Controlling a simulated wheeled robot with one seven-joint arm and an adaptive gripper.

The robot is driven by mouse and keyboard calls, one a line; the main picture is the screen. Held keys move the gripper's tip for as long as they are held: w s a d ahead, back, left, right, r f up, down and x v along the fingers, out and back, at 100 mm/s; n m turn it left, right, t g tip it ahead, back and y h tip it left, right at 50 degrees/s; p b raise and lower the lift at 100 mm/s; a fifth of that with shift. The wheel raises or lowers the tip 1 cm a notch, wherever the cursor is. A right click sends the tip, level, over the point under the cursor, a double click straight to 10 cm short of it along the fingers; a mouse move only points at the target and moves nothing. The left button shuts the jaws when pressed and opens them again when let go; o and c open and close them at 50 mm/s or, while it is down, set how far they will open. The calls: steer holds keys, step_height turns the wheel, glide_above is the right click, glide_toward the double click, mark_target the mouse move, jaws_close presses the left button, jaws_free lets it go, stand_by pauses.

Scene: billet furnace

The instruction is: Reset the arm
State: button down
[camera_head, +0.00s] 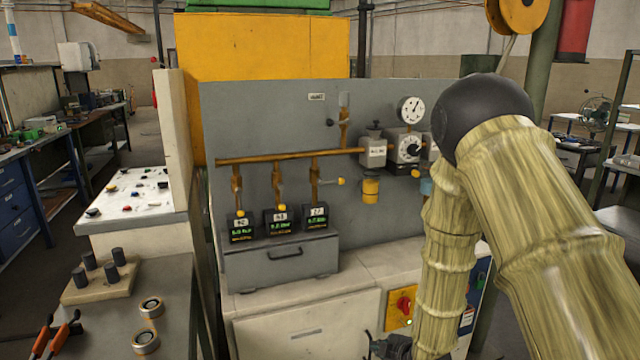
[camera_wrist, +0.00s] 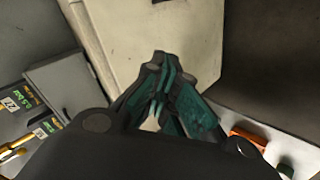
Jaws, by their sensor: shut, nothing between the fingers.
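My arm reaches down across the right side of the head view, wrapped in a tan cover. My gripper (camera_head: 392,346) shows only in part at the bottom edge of the head view, in front of the white cabinet (camera_head: 310,325). In the wrist view my gripper (camera_wrist: 160,60) has its dark and green fingers drawn together at the tips, with nothing held. The cabinet's pale surface (camera_wrist: 150,25) lies beyond the fingertips. Whether the fingers touch it cannot be told.
A red rotary switch on a yellow plate (camera_head: 401,308) is close to my gripper. The grey gauge panel (camera_head: 260,120) with brown pipes stands behind. At left are a button console (camera_head: 130,200) and a bench with billets (camera_head: 95,285), rings and orange-handled pliers (camera_head: 55,335).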

steer(key=s+d+f+m+g+h+p, duration=0.1)
steer(key=s+f+m, duration=0.4)
steer(key=s, duration=0.9)
steer(key=s+d+f+m+g+h+p, duration=0.1)
steer(key=s+d+f+m+g, duration=0.2)
steer(key=s, duration=1.1)
steer(key=s+d+f+m+g+h+p, duration=0.1)
steer(key=s+f+m+g, duration=0.4)
steer(key=s, duration=0.9)
step_height(320, 180, down, 4)
steer(key=d+m+p, duration=0.1)
steer(key=m, duration=0.2)
steer(key=shift+s+d+m, duration=0.25)
steer(key=shift+s+m, duration=0.05)
steer(key=shift+m, duration=0.1)
steer(key=shift+f, duration=0.1)
